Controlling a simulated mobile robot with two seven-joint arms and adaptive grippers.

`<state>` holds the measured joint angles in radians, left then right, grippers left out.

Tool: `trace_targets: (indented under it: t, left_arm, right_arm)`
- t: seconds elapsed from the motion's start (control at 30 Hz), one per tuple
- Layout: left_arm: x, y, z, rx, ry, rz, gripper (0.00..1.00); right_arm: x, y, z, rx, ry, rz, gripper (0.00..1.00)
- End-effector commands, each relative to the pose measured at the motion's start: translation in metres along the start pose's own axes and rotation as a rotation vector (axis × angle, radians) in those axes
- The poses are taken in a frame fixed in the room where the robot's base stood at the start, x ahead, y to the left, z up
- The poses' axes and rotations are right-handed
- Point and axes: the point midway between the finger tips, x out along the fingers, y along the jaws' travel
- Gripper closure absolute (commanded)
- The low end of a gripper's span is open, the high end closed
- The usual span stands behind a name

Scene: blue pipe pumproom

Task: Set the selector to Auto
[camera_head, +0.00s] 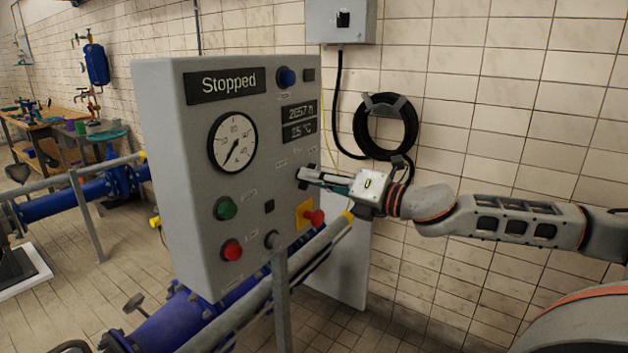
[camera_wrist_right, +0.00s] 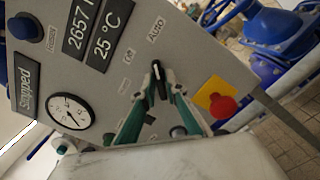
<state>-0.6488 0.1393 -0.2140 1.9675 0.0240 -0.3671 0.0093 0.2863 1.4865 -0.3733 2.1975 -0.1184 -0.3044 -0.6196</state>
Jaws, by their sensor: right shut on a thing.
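The selector (camera_wrist_right: 158,78) is a small black knob on the grey control panel (camera_head: 175,190). In the right wrist view its long axis runs up the picture, with one end towards the AUTO label (camera_wrist_right: 156,29). The OFF label (camera_wrist_right: 127,55) lies to its upper left. My right gripper (camera_wrist_right: 158,90) has its two green-sided fingers on either side of the knob, shut on it. In the head view the right gripper (camera_head: 308,176) reaches the panel's front from the right, and its fingertips hide most of the knob. My left gripper is not in view.
A red emergency button (camera_head: 315,217) on a yellow plate sits just below the right gripper. Green (camera_head: 226,208) and red (camera_head: 232,250) buttons sit lower left. The display (camera_head: 227,84) reads "Stopped".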

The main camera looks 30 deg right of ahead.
Motion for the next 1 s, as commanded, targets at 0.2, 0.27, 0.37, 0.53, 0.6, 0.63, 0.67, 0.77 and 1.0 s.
trace_targets:
  t: [0.2,0.27,0.37,0.53,0.6,0.63,0.67,0.77,1.0]
  left_arm:
    - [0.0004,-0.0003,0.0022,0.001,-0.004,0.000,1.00]
    - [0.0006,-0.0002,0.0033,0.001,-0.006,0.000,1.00]
    - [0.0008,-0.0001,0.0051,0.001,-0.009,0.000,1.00]
    - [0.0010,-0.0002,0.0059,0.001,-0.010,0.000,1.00]
    - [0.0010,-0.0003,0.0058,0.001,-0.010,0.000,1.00]
    - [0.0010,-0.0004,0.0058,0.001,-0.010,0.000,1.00]
    - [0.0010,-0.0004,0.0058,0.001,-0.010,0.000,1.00]
    - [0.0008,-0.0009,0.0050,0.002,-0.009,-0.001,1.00]
    - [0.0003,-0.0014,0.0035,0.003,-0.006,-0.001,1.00]
  right_arm:
    - [0.0001,0.0004,0.0010,0.010,-0.002,0.000,1.00]
    - [0.0001,0.0004,0.0010,0.010,-0.002,0.000,1.00]
    - [0.0001,0.0004,0.0011,0.009,-0.002,0.000,1.00]
    - [0.0001,0.0004,0.0010,0.008,-0.002,0.000,0.75]
    - [0.0001,0.0003,0.0008,0.008,-0.001,0.000,0.75]
    - [0.0001,0.0003,0.0008,0.008,-0.001,0.000,0.75]
    - [0.0001,0.0002,0.0007,0.008,-0.001,0.000,0.75]
    - [0.0000,0.0002,0.0005,0.008,-0.001,0.000,0.75]
    - [0.0003,0.0061,0.0063,0.007,-0.003,0.002,0.75]
